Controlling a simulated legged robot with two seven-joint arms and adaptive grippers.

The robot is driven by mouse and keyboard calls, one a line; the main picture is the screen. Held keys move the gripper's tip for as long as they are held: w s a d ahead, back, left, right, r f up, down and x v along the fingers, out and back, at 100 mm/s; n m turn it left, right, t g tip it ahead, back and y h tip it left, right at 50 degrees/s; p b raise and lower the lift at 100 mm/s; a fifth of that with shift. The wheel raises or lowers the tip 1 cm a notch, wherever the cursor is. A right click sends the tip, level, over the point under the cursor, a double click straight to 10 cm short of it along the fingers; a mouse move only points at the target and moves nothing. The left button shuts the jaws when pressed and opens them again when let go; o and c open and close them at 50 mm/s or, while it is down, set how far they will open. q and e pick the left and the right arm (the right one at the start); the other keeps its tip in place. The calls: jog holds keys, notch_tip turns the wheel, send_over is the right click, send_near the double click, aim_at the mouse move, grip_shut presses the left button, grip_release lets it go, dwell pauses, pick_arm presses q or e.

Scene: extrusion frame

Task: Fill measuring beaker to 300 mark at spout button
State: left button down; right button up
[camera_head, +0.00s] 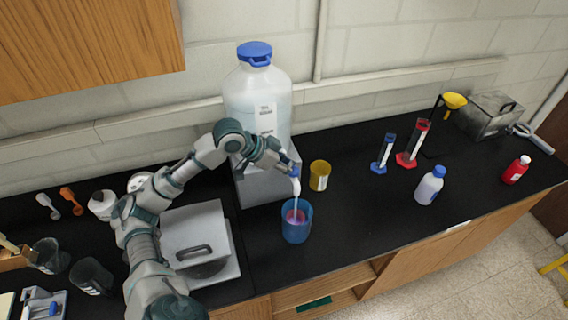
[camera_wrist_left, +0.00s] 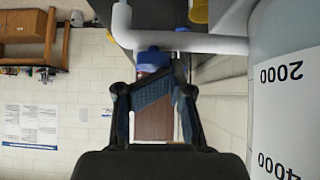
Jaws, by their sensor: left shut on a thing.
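A large clear carboy (camera_head: 258,100) with a blue cap stands on a grey stand (camera_head: 262,185) against the wall. My left gripper (camera_head: 290,168) is at its white spout (camera_head: 296,185), shut on the blue spout button (camera_wrist_left: 152,58). In the left wrist view, my left gripper's fingers (camera_wrist_left: 153,92) are on either side of the button, and the carboy (camera_wrist_left: 295,90) shows its scale at the right. A pale stream runs down from the spout into the blue measuring beaker (camera_head: 296,232), which stands upright below with pinkish liquid inside. Its marks are too small to read. My right gripper is out of view.
A yellow cup (camera_head: 319,175) stands close right of the spout. Blue (camera_head: 383,153) and red (camera_head: 412,145) cylinders and a white bottle (camera_head: 429,186) are further right. A grey scale-like device (camera_head: 198,235) lies left.

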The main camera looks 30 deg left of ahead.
aim_at(292, 168)
pick_arm(q)
jog(key=shift+s+d, duration=0.1)
jog(key=shift+d, duration=0.3)
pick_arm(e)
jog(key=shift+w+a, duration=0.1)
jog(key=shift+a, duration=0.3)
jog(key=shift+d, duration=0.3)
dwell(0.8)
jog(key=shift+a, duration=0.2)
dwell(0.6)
pick_arm(q)
jog(key=shift+r+p, duration=0.4)
jog(key=shift+p, duration=0.2)
jog(key=r+p, duration=0.1)
jog(key=p, duration=0.1)
jog(key=r+p, duration=0.2)
jog(key=shift+w+r+p, duration=0.15)
jog(key=shift+w+p, duration=0.15)
jog(key=shift+w, duration=0.05)
jog(key=b+v, duration=0.2)
jog(key=v, duration=0.8)
jog(key=shift+s+a, duration=0.2)
jog(key=shift+a, duration=0.3)
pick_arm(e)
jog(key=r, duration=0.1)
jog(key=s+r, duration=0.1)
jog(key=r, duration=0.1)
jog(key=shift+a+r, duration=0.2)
